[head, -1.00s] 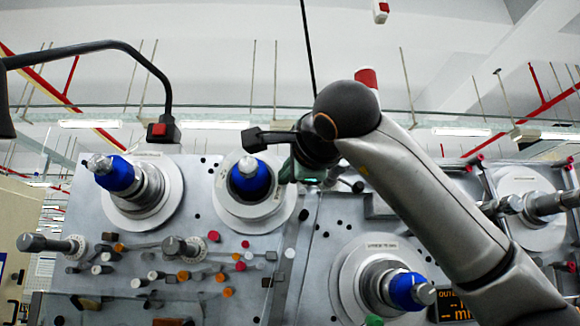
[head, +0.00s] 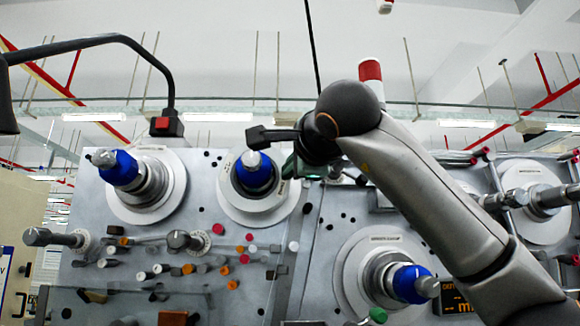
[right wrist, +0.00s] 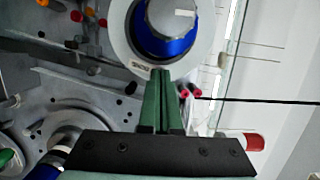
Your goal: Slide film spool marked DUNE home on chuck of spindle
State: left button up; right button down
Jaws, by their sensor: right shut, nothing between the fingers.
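White film spools sit around blue-nosed spindle chucks on the grey panel. In the head view one is at upper left (head: 173,190), one at upper middle (head: 235,207) and one at lower right (head: 350,270). Their small labels are not clearly readable, so I cannot tell which is marked DUNE. My right gripper (head: 293,166) is beside the upper-middle spool's right edge, partly hidden by my wrist. In the right wrist view its green fingers (right wrist: 161,76) are together and empty. Their tips overlap the labelled rim of a spool (right wrist: 118,35) around a blue chuck (right wrist: 165,42); contact is unclear.
Another white disc with a metal spindle (head: 545,200) is at far right. Several knobs and coloured rollers (head: 190,268) crowd the lower left panel. A black bent arm with a red button (head: 166,125) hangs at upper left. A display (head: 455,302) is at lower right.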

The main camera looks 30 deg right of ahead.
jog(key=shift+w+d+p, duration=0.35)
jog(key=shift+w+d, duration=0.1)
jog(key=shift+w, duration=0.2)
jog(key=shift+w+d, duration=0.25)
dwell(0.4)
jog(key=shift+s+a+b, duration=0.25)
jog(key=shift+s+a, duration=0.25)
jog(key=shift+s, duration=0.25)
jog(key=shift+s+a+b, duration=0.2)
jog(key=shift+s+a, duration=0.3)
jog(key=shift+s, duration=0.2)
jog(key=shift+a+f, duration=0.1)
jog(key=shift+a, duration=0.05)
